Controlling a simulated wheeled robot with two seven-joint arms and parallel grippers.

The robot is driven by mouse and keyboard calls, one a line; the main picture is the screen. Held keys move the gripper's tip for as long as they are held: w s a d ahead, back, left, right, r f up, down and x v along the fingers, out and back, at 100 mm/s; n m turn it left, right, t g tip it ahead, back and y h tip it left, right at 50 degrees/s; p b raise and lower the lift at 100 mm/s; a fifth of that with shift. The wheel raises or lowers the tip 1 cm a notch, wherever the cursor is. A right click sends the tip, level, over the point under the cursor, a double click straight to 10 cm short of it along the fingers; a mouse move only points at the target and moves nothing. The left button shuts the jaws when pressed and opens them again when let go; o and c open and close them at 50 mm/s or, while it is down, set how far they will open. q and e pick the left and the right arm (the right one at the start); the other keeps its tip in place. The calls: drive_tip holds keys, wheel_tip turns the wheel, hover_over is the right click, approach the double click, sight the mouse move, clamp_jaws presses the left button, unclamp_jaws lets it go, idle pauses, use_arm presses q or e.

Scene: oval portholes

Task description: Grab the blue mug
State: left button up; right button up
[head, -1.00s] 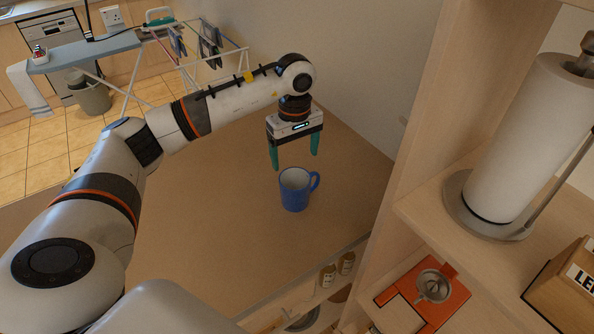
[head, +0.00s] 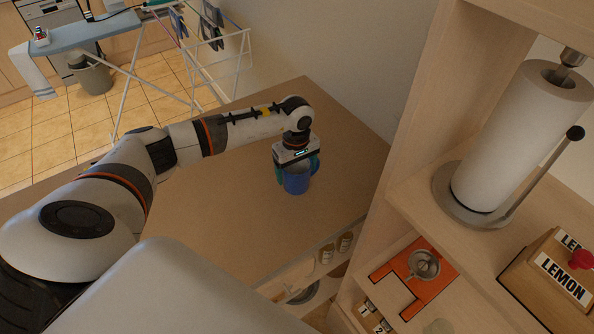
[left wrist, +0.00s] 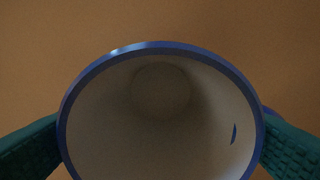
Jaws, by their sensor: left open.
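The blue mug (head: 297,182) stands upright on the brown tabletop (head: 235,215) in the head view. My left gripper (head: 297,172) is directly above and around it, pointing down, with its teal fingers on either side. The gripper is open. The left wrist view looks straight down into the mug (left wrist: 160,48), with its pale, empty inside and blue rim filling the middle. A teal finger shows on each side, close to the rim; I cannot tell whether they touch it. The handle is mostly hidden on the right. My right gripper is not in view.
A wooden shelf unit on the right holds a paper towel roll (head: 520,135), an orange tray (head: 415,275) and a lemon box (head: 560,280). Small jars (head: 336,247) stand on a lower shelf. A drying rack and ironing board (head: 85,37) stand beyond the table. The tabletop around the mug is clear.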

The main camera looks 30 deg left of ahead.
use_arm(q)
drive_tip(key=shift+f, duration=0.2)
drive_tip(key=c, duration=0.9)
drive_tip(key=shift+w+r, duration=0.1)
